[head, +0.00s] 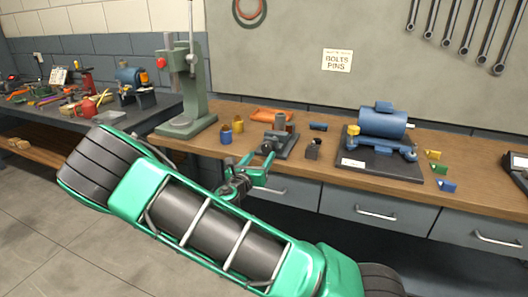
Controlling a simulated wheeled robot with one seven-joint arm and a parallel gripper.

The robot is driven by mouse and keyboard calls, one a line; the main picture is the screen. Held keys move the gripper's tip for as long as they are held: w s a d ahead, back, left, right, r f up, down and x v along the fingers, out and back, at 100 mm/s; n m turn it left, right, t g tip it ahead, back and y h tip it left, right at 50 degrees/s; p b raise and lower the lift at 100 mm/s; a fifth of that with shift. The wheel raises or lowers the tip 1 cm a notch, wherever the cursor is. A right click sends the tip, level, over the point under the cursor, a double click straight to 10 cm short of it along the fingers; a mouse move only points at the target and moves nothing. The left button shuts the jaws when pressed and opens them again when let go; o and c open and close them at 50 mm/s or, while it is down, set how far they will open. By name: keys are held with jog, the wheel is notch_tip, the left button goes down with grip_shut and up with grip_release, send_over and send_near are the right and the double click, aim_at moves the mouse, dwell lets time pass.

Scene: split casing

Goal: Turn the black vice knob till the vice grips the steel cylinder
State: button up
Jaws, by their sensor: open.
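The small grey vice (287,143) sits near the front edge of the wooden bench, around the middle of the view. A grey upright piece, which looks like the steel cylinder (280,121), stands at the vice's top; I cannot tell whether the jaws touch it. My green arm reaches in from the lower right, and my gripper (268,153) is open at the front of the vice. The black knob cannot be made out apart from the dark gripper parts there. Whether the fingers are around the knob or touching it cannot be told.
A small dark block (313,148) stands just right of the vice. A green press (193,90) is farther left; a blue motor (383,122) on a dark base is right.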

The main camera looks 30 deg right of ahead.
aim_at(266, 149)
jog(key=x, duration=0.7)
jog(key=shift+c, duration=0.4)
jog(key=c, duration=1)
jog(key=shift+a, duration=0.35)
jog(key=shift+d, duration=0.25)
